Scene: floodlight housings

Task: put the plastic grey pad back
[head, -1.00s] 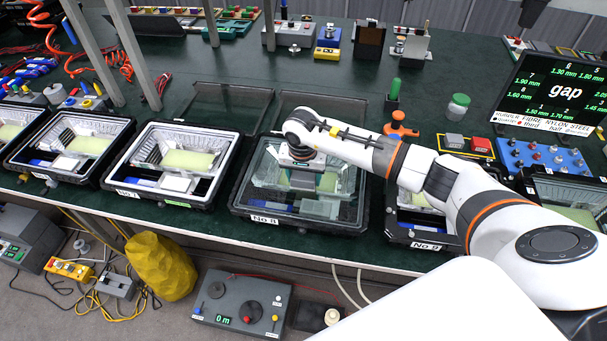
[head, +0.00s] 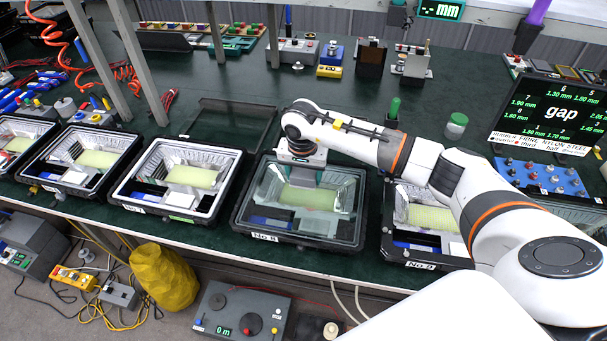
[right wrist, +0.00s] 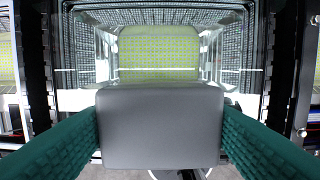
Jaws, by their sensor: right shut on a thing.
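The grey plastic pad (right wrist: 160,125) is a smooth block with rounded edges. In the right wrist view it sits between the green ridged fingers of my right gripper (right wrist: 160,138), which is shut on it. In the head view my right gripper (head: 304,176) points down over the glass-fronted housing labelled No.8 (head: 247,222); the pad cannot be made out there. Beyond the pad, the wrist view shows the housing's yellow-green dotted panel (right wrist: 158,47) between bright reflector walls. My left gripper is not in view.
Other housings stand in a row: one labelled No.9 (head: 420,264) at right, partly behind my arm, and a white-rimmed one (head: 127,195) at left. A loose dark frame (head: 235,118) lies behind.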

